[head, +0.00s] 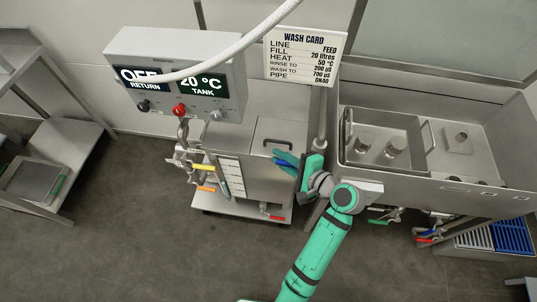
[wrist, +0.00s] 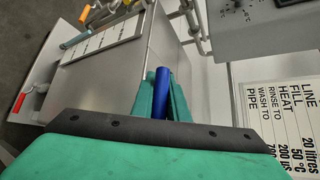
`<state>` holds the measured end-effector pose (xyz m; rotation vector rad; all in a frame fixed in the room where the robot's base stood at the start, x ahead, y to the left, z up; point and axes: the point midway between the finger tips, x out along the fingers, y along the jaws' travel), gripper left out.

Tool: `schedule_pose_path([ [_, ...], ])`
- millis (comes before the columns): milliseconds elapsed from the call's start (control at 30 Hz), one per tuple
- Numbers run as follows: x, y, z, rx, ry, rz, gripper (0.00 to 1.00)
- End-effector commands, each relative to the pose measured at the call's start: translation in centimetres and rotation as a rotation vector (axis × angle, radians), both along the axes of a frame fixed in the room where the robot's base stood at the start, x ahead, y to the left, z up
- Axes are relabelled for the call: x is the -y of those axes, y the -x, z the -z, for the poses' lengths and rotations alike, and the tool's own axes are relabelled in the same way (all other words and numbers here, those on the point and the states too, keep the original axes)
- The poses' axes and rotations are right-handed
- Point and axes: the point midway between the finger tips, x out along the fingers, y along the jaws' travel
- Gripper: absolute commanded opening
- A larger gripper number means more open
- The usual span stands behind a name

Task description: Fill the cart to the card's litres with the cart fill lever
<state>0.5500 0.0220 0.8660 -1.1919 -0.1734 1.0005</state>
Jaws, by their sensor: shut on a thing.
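My gripper (head: 286,158) is shut on a blue lever handle (head: 282,163), beside the grey pipe at the cart's right. In the wrist view the blue lever handle (wrist: 162,92) lies between my green gripper fingers (wrist: 160,75); its valve body is hidden. The steel cart (head: 262,188) stands on the floor with a lidded top. A pale sight gauge (head: 231,177) with scale marks is on its front; its level is too small to read. The wash card (head: 305,57) reads line FEED, fill 20 litres, heat 50 °C.
A control box (head: 180,75) reads OFF return and 20 °C tank, with a red knob below. A white hose crosses above it. Yellow and orange lever handles (head: 204,168) sit left of the cart. A steel sink (head: 430,150) stands right. The floor at front left is clear.

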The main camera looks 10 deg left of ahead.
Motion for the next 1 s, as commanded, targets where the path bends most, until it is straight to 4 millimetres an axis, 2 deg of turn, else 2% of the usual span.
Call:
schedule_pose_path([
  [133, 0.7, 0.1, 0.2, -0.002, 0.018, 0.012, 0.0],
  [400, 0.8, 0.1, 0.3, -0.003, 0.02, 0.013, 0.0],
  [433, 0.8, 0.1, 0.3, -0.003, 0.02, 0.013, 0.16],
  [500, 0.9, 0.1, 0.3, -0.004, 0.02, 0.014, 0.32],
  [833, 0.9, 0.1, 0.2, -0.001, 0.018, 0.013, 0.32],
  [1000, 2.1, 1.0, -0.5, -0.001, 0.019, 0.016, 0.32],
])
